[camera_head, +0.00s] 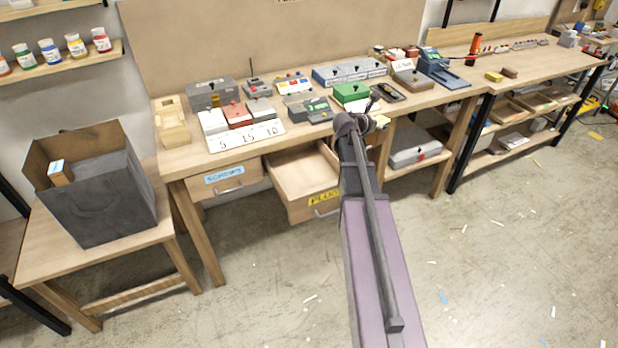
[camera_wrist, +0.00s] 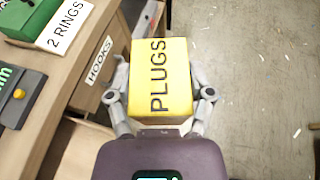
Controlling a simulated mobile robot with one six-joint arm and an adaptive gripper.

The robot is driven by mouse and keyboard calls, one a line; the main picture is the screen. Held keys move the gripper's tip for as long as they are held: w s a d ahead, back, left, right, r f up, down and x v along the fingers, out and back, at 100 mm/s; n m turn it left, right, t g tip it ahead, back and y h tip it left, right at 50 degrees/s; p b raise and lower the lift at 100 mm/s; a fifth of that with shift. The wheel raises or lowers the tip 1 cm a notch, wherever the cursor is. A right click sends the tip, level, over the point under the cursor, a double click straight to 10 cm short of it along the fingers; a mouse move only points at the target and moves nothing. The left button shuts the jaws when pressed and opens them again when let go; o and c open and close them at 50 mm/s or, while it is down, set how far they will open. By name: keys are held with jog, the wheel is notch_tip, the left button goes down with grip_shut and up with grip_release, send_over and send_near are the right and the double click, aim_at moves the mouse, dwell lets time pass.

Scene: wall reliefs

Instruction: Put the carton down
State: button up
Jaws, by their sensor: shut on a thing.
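The carton is a box with a yellow top marked PLUGS (camera_wrist: 160,72), in the middle of the wrist view. My gripper (camera_wrist: 162,100) is shut on it, one finger against each side. The carton is held out at the bench's front edge, above the floor. An open, empty-looking drawer (camera_head: 296,174) with a yellow label, apparently PLUGS, is left of my arm.
A closed drawer marked SCREWS (camera_head: 224,181) is left of the open one. A dark bag (camera_head: 105,205) with a small box in it stands on a low table. The workbench (camera_head: 180,160) is crowded with boxes and devices. A HOOKS label (camera_wrist: 99,60) is near the carton.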

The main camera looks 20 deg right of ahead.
jog(key=w+a+f+m+g+b, duration=0.1)
jog(key=w+a+f+b, duration=0.1)
jog(key=a, duration=0.4)
jog(key=w+a+f+m+g+b, duration=0.1)
jog(key=w+a+f+b, duration=0.1)
jog(key=a+f+b, duration=0.3)
jog(key=w+a+f+m+g+h+b, duration=0.1)
jog(key=w+a+f+b, duration=0.2)
jog(key=a, duration=0.6)
jog(key=shift+a+f+g+b, duration=0.15)
jog(key=shift+f+g+b, duration=0.25)
jog(key=shift+f+b, duration=0.25)
jog(key=shift+s+f, duration=0.1)
jog(key=shift+f, duration=0.1)
notch_tip(320, 180, down, 6)
jog(key=b, duration=0.6)
jog(key=shift+f+b, duration=1.9)
jog(key=shift+b, duration=0.05)
jog(key=shift+f, duration=0.1)
